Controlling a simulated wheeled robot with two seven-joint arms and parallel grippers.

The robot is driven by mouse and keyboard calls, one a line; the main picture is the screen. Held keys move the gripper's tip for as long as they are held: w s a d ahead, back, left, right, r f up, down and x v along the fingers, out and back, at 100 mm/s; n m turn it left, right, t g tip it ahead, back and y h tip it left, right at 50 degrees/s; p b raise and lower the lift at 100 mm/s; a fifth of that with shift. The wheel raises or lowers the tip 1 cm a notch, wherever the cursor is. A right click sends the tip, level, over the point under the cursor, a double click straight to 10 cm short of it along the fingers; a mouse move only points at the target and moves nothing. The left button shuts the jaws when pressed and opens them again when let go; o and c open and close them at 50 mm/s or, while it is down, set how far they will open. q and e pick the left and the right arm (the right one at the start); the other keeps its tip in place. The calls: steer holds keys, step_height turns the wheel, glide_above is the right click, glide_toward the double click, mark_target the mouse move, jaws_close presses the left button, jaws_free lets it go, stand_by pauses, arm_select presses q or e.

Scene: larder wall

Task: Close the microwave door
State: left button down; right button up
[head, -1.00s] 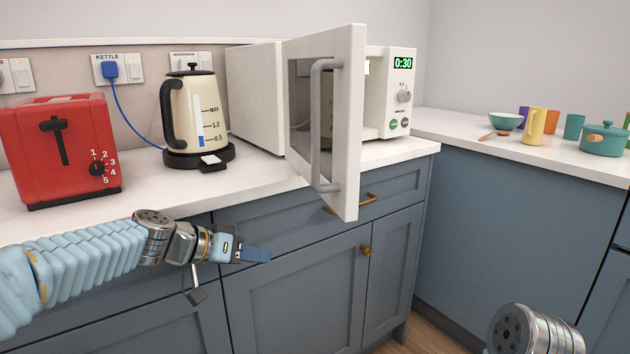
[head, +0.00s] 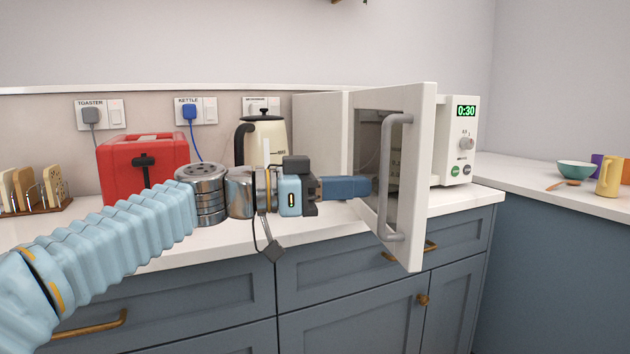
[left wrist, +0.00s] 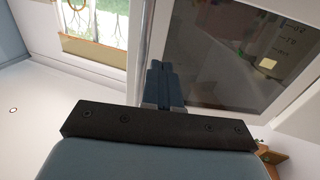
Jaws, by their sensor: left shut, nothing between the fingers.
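The white microwave (head: 318,130) stands on the counter with its door (head: 412,190) swung wide open toward me. The door has a dark window (head: 378,135) and a grey vertical handle (head: 388,180). My left gripper (head: 366,187) is shut and empty, its blue fingertips at the window side of the door, close to the handle. I cannot tell whether they touch the door. In the left wrist view the shut fingers (left wrist: 164,82) point along the door, with the dark window (left wrist: 225,50) to their right. My right gripper is not in view.
A cream kettle (head: 266,138) stands behind my left wrist, and a red toaster (head: 135,160) is farther left. A toast rack (head: 35,205) sits at the far left. A green bowl (head: 577,169) and yellow jug (head: 609,178) are on the right counter (head: 560,197).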

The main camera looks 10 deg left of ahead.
mark_target(400, 186)
arm_select(q)
steer(key=shift+p+x, duration=0.55)
steer(key=shift+x, duration=1.75)
steer(key=shift+d, duration=0.1)
